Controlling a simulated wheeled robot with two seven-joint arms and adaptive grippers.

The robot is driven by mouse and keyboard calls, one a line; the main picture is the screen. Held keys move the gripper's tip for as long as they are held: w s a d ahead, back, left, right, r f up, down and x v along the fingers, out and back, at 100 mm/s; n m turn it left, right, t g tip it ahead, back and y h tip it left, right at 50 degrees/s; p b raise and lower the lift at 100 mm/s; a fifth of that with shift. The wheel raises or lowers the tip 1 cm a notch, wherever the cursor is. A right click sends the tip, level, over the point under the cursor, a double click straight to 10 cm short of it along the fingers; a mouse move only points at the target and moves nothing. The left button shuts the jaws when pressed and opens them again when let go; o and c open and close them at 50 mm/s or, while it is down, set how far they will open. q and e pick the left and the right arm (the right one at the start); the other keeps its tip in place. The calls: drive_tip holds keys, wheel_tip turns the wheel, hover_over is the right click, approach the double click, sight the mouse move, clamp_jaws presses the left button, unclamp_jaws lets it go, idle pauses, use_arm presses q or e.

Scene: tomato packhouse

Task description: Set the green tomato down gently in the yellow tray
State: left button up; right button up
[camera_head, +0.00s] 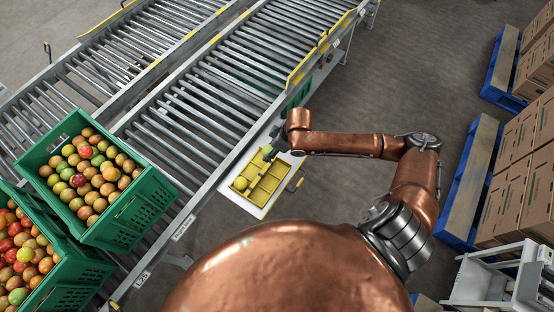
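The yellow tray (272,184), split into compartments, sits on a white shelf beside the roller conveyor. A yellowish round tomato (240,183) lies in its left end. My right arm reaches in from the right, and my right gripper (270,147) points down at the far end of the tray. A small green patch (267,152) shows at its fingertips. It may be the green tomato, but it is too small and partly hidden to tell whether it is gripped or resting in the tray. My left gripper is not in view.
Green crates (128,212) full of mixed red, orange and green tomatoes stand on the conveyor (215,95) at left. Cardboard boxes (525,165) on blue pallets (468,185) line the right. A grey-white stand (495,285) is at lower right. Open floor lies between.

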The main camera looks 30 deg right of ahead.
use_arm(q)
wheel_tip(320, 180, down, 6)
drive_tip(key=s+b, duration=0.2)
drive_tip(key=b, duration=0.3)
use_arm(e)
drive_tip(key=d+f, duration=0.1)
drive_tip(key=f, duration=0.2)
drive_tip(key=d+f+n, duration=0.1)
drive_tip(key=f, duration=0.3)
drive_tip(key=s+d+f+n, duration=0.1)
drive_tip(key=d+f, duration=0.1)
drive_tip(key=f, duration=0.2)
drive_tip(key=shift+f+g+y, duration=0.2)
drive_tip(key=shift+g+y, duration=0.1)
drive_tip(key=shift+f, duration=0.1)
drive_tip(key=shift+f+b, duration=0.7)
drive_tip(key=shift+b, duration=0.25)
drive_tip(key=shift+f, duration=1.1)
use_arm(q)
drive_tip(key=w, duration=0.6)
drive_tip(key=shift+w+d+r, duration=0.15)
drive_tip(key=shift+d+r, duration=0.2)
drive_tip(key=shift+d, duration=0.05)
use_arm(e)
drive_tip(key=shift+f, duration=0.55)
drive_tip(key=o, duration=0.9)
